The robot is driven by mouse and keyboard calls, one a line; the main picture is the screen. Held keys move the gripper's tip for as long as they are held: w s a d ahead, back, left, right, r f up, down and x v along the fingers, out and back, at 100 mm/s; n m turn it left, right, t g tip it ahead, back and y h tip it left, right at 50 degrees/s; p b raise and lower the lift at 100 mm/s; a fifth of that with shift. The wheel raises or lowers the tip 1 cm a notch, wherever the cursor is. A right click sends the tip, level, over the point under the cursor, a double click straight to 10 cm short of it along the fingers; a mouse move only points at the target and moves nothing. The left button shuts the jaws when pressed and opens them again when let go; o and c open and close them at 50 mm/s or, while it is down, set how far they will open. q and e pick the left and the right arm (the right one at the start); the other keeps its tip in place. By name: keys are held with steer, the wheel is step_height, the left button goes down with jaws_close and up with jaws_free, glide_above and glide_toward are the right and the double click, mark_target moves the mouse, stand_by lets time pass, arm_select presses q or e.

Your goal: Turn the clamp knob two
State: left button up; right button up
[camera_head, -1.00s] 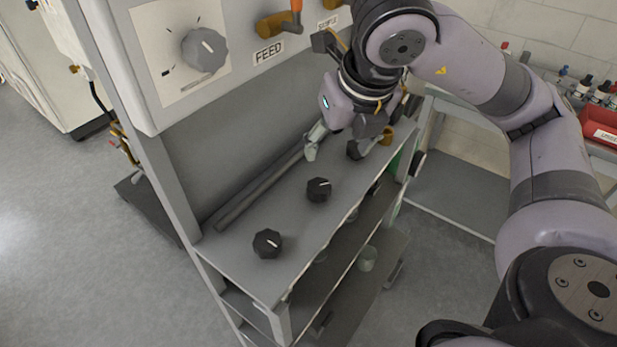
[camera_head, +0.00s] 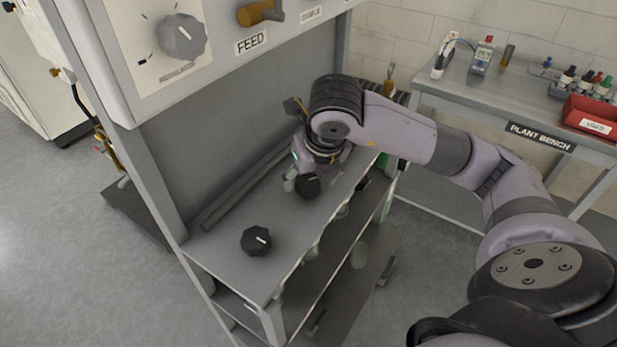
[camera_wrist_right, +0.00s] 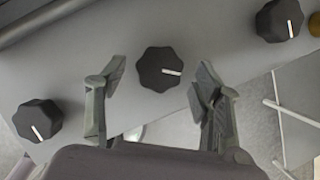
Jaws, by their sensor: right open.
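A row of black knobs with white pointer lines sits on the grey ledge (camera_head: 222,257). The near knob (camera_head: 256,240) stands clear of my right gripper (camera_head: 300,181). The middle knob (camera_head: 308,186) is at that gripper's fingers. In the right wrist view the middle knob (camera_wrist_right: 160,69) lies between the two spread fingers, with a gap on each side. Its white line points right. The near knob shows at the left (camera_wrist_right: 38,120) and the far knob at the upper right (camera_wrist_right: 280,20). The far knob is hidden in the head view. My left gripper is not in view.
A grey rod (camera_head: 243,192) lies along the back of the ledge. Above hangs a panel with a large grey dial (camera_head: 181,37) and a FEED label (camera_head: 252,40). A plant bench (camera_head: 455,95) with bottles and a red bin (camera_head: 590,117) stands at the right.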

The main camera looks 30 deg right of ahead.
steer(key=shift+x, duration=0.8)
steer(key=shift+c, duration=0.3)
steer(key=c, duration=1.1)
